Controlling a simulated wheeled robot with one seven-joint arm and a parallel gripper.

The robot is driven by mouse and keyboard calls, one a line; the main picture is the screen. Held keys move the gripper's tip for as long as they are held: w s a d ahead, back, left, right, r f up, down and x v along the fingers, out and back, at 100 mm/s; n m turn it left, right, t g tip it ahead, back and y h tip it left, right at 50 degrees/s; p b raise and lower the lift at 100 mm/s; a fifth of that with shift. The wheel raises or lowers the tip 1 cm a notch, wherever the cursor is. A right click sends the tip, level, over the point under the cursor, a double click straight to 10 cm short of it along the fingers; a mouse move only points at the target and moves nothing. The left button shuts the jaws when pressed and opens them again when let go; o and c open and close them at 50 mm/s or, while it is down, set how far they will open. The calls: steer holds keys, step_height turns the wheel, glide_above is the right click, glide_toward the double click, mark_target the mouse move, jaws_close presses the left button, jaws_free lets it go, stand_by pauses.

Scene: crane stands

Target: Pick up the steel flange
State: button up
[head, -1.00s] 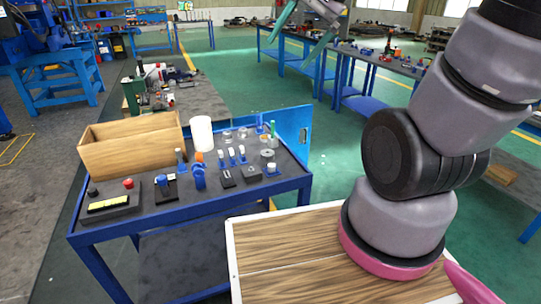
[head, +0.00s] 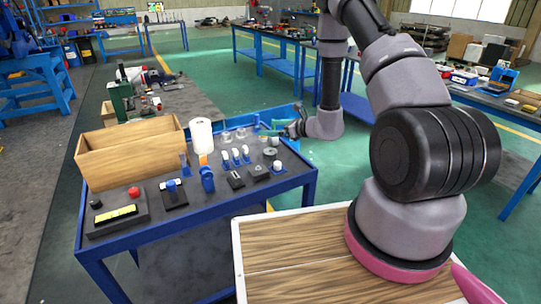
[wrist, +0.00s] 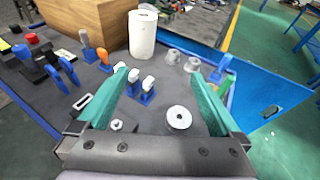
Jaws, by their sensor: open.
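The steel flange is a round grey disc with a centre hole. In the wrist view the flange (wrist: 179,117) lies on the dark table top, seen between the two green fingers and nearer the right one. In the head view the flange (head: 271,153) is near the right end of the blue-framed table. My gripper (wrist: 158,78) is open with nothing between its fingers. In the head view my gripper (head: 272,133) hangs over the table's back right corner, its fingers partly hidden among the parts there.
Blue-and-white switches (wrist: 135,82) stand left of the flange. Two grey cylindrical parts (wrist: 182,60) and a white roll (wrist: 142,33) stand behind. A wooden box (head: 130,150) takes up the table's back left. A blue panel (wrist: 262,95) borders the right side.

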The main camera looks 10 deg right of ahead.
mark_target(273, 153)
steer(key=d+f+m+h, duration=0.1)
steer(key=f, duration=0.2)
steer(key=d+f+m+t+h, duration=0.1)
steer(key=d+f, duration=0.1)
steer(key=f, duration=0.2)
steer(key=d+f+m+h, duration=0.1)
steer(key=d+f, duration=0.1)
steer(key=f, duration=0.2)
steer(key=shift+s+d+f+m+h, duration=0.15)
steer(key=shift+s+f+m+h, duration=0.05)
steer(key=shift+s+m+h, duration=0.15)
steer(key=x, duration=0.4)
steer(key=shift+w+f, duration=0.2)
steer(key=shift+f, duration=0.1)
steer(key=shift+d+x, duration=0.15)
steer(key=shift+x, duration=1.35)
steer(key=shift+d+x, duration=0.2)
steer(key=shift+x, duration=1.35)
steer(key=shift+w, duration=0.15)
jaws_close()
